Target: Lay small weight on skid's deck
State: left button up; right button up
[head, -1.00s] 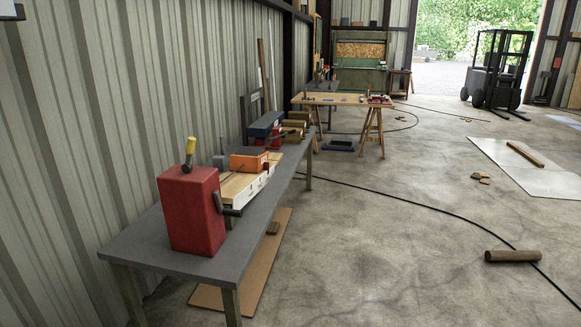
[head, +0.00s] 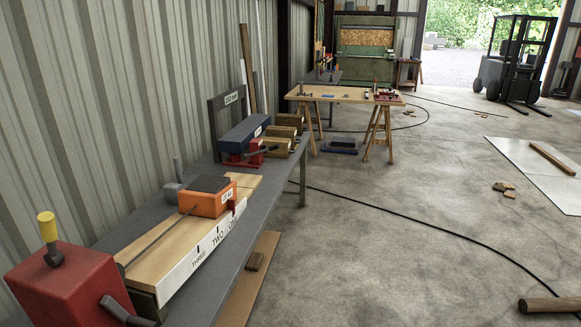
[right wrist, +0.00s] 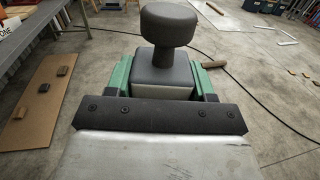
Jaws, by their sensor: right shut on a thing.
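The skid (head: 208,203) is an orange block with a dark flat deck (head: 210,184) on top and a label on its side. It rests on a pale wooden track (head: 165,238) marked THREE, TWO, ONE on the bench. Nothing lies on its deck. A thin line runs from it towards a red box with a yellow-topped lever (head: 55,280). In the right wrist view my right gripper (right wrist: 165,80) has green jaws shut on a dark grey knobbed weight (right wrist: 168,25), held upright above the floor. Neither gripper shows in the head view.
The grey bench (head: 255,215) runs along the corrugated wall. A grey piece with a post (head: 172,190) stands behind the track, and a blue-and-red device (head: 245,138) beyond it. A trestle table (head: 345,95) is farther off.

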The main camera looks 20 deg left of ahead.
aim_at(208, 183)
jog(key=i+l+u, duration=0.1)
jog(key=i+u, duration=0.2)
jog(key=i, duration=0.25)
jog(key=i+l+u, duration=0.25)
jog(key=i, duration=0.25)
jog(key=i+u, duration=0.2)
jog(key=u, duration=0.2)
jog(key=i+u, duration=0.2)
jog(key=u, duration=0.25)
jog(key=i+l+u, duration=0.15)
jog(key=u, duration=0.25)
jog(key=i+l+u, duration=0.15)
jog(key=u, duration=0.3)
jog(key=i+l+u, duration=0.1)
jog(key=l+u, duration=0.15)
jog(key=u, duration=0.15)
jog(key=i+l+u, duration=0.15)
jog(key=u, duration=0.15)
jog(key=i+l+u, duration=0.25)
jog(key=k+l, duration=0.1)
